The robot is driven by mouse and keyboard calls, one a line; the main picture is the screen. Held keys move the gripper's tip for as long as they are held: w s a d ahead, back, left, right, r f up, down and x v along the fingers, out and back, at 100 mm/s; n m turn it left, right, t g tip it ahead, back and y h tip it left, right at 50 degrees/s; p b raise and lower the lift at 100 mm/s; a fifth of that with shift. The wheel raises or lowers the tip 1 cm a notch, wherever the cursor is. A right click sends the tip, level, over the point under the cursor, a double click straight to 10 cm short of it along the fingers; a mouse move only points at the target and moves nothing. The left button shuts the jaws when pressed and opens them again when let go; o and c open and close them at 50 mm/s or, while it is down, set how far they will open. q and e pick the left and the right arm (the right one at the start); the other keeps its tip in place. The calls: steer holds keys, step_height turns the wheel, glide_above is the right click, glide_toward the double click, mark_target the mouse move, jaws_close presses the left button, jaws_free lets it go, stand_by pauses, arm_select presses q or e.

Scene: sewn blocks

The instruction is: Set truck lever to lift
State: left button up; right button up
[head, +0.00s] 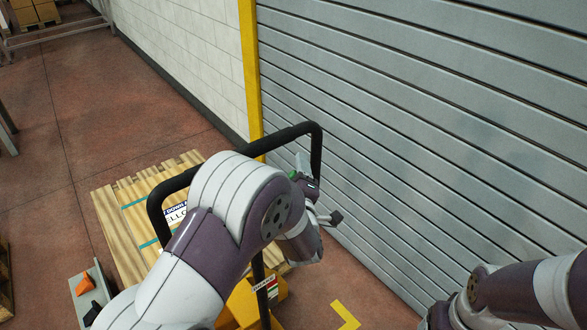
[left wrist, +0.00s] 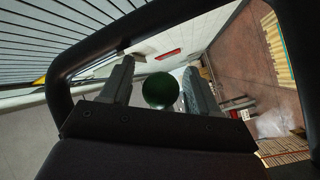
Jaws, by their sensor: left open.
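The pallet truck's black loop handle (head: 312,150) stands upright in front of the shutter, partly behind my left arm. In the left wrist view the handle frame (left wrist: 60,90) surrounds my fingers. A round dark green lever knob (left wrist: 160,90) sits between the two fingers there, with gaps on both sides. The knob shows as a small green spot in the head view (head: 293,175). My left gripper (left wrist: 157,85) is open at the knob; its depth relative to the fingertips is hard to tell. My right arm is at the lower right, with no gripper jaws visible.
The yellow truck body (head: 240,305) is below my arm. The grey roller shutter (head: 430,130) is close behind the handle. Open floor (head: 90,100) lies to the left.

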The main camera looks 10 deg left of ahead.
arm_select(q)
steer(key=shift+w+f, duration=0.1)
steer(key=shift+w, duration=0.15)
steer(key=shift+s, duration=0.1)
steer(key=shift+c, duration=1.2)
jaws_close()
steer(key=f+m, duration=0.1)
steer(key=f+m+g+p, duration=0.1)
steer(key=f+m+g, duration=0.1)
steer(key=f, duration=0.1)
steer(key=shift+s+a, duration=0.25)
steer(key=shift+s, duration=0.05)
